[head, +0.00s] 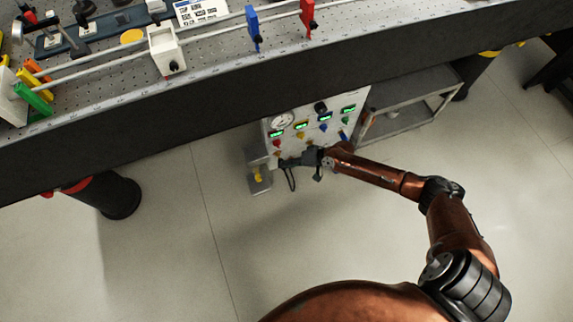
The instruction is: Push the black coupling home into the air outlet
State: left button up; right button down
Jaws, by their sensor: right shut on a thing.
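My right gripper (291,162) reaches in from the right to the lower front of a light gas panel (292,115) under the bench. It is shut at the panel's lower left, where the black coupling would be; the coupling is too small and dark to make out apart from the fingers. Dark loops hang just below the gripper. The air outlet cannot be picked out, as the gripper covers that part of the panel. Whether coupling and outlet touch cannot be told. My left gripper is out of view.
The panel carries a round gauge (282,120), green displays and coloured knobs. A grey box with a yellow part (259,177) stands to its left. A grey cart (405,105) is at the right. The floor in front is clear.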

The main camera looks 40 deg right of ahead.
jog(key=shift+w+d+b, duration=0.15)
jog(key=shift+w+b, duration=0.25)
jog(key=shift+w, duration=0.2)
jog(key=shift+w+d, duration=0.1)
jog(key=shift+w, duration=0.25)
jog(key=shift+w, duration=0.2)
jog(key=c, duration=1.7)
grip_release()
jog(key=shift+c, duration=0.2)
jog(key=shift+s, duration=0.1)
jog(key=v, duration=1.2)
